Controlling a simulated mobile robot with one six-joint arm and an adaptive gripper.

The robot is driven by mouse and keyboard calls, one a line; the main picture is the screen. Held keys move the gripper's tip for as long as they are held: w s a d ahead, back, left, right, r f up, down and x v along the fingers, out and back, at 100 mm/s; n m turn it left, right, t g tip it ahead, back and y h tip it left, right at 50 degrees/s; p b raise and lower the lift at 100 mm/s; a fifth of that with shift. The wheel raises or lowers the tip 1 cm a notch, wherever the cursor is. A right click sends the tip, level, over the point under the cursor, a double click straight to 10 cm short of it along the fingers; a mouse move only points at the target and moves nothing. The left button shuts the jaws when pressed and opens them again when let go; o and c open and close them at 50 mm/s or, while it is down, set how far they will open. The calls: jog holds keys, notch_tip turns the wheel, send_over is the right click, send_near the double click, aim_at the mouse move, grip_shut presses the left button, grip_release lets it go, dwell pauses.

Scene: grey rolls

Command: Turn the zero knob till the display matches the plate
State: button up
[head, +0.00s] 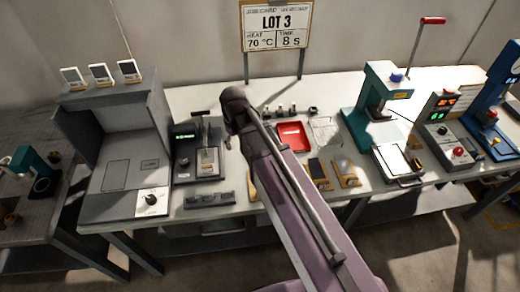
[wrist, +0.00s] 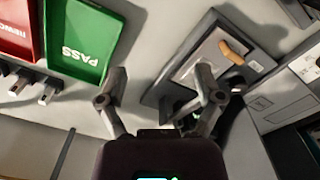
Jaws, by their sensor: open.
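A dark gauge (head: 197,150) with a small green-lit display (head: 184,136) stands on the bench, left of my arm; its digits are too small to read. A pale plate-like piece (head: 208,155) shows on its front, with no legible marking. In the wrist view, a grey device (wrist: 190,68) carrying a tan piece (wrist: 236,50) lies beyond my right finger; it looks like the same gauge. I cannot make out the zero knob for certain. My gripper (wrist: 160,88) is open and empty above the bench, its fingers wide apart. In the head view my arm hides the fingers.
A green PASS tray (wrist: 85,45) and a red tray (wrist: 16,28) lie left in the wrist view. A LOT 3 sign (head: 277,24) stands behind.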

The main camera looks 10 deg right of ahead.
jog(key=s+d+f+m+b, duration=0.1)
jog(key=s+d+m, duration=0.2)
jog(key=d, duration=0.4)
jog(key=shift+d+f, duration=0.25)
jog(key=shift+f, duration=0.05)
jog(key=s+d+m, duration=0.3)
jog(key=s+d, duration=0.1)
jog(key=d, duration=0.4)
jog(key=shift+s+m, duration=0.3)
jog(key=shift+m, duration=0.1)
